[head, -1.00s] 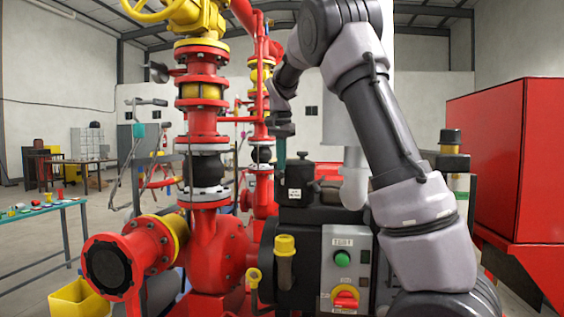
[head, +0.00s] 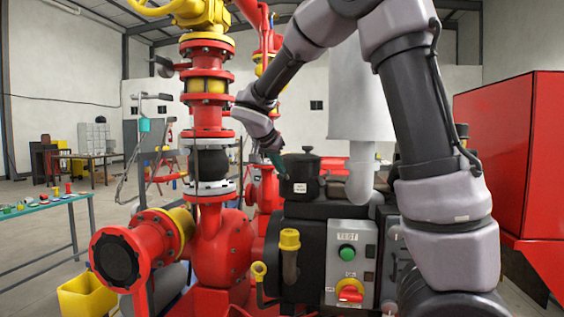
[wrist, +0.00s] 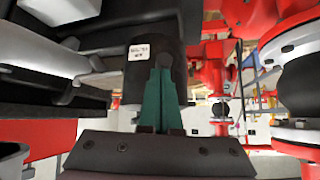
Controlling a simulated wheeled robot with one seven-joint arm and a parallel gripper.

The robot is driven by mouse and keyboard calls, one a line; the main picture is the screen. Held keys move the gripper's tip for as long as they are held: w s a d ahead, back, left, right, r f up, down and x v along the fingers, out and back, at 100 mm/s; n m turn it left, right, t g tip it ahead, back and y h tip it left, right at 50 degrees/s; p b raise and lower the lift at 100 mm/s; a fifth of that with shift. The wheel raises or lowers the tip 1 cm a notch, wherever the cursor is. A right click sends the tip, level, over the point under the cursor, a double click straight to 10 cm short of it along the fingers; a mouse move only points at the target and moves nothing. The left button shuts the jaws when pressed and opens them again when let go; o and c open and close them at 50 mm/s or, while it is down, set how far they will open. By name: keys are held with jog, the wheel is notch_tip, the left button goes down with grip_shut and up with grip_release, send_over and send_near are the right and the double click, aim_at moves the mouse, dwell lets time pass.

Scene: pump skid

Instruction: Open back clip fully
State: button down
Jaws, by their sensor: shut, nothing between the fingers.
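A black canister (head: 303,178) with a flat lid and a small white label stands on the dark machine housing, centre of the head view. It also fills the upper middle of the wrist view (wrist: 135,75), label facing the camera. My gripper (head: 274,157) has teal fingers and slants down at the canister's left side in the head view. In the wrist view the shut fingers (wrist: 162,75) lie in front of the canister, close to its wall. A small dark rounded piece (wrist: 163,60) shows at the fingertips; I cannot tell whether it is the back clip or whether they touch.
The red pipe column (head: 208,120) with flanges stands just left of my wrist. A white vertical cylinder and elbow pipe (head: 360,182) stand right of the canister. A grey control box (head: 350,262) with a green button and red-yellow switch is in front below.

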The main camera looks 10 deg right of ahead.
jog(key=shift+s+a+f+t, duration=0.15)
jog(key=shift+s+f, duration=0.05)
jog(key=shift+f, duration=0.25)
jog(key=shift+s+a+f+t, duration=0.1)
jog(key=shift+s+f+t, duration=0.05)
jog(key=shift+f, duration=0.25)
jog(key=shift+w+r, duration=0.1)
jog(key=shift+w+d+r, duration=0.25)
jog(key=shift+w+d, duration=0.15)
jog(key=shift+d, duration=0.1)
jog(key=shift+d+h, duration=0.1)
jog(key=shift+h, duration=0.2)
jog(key=v, duration=1.1)
jog(key=shift+a, duration=0.25)
jog(key=shift+s+f, duration=0.1)
jog(key=shift+s, duration=0.05)
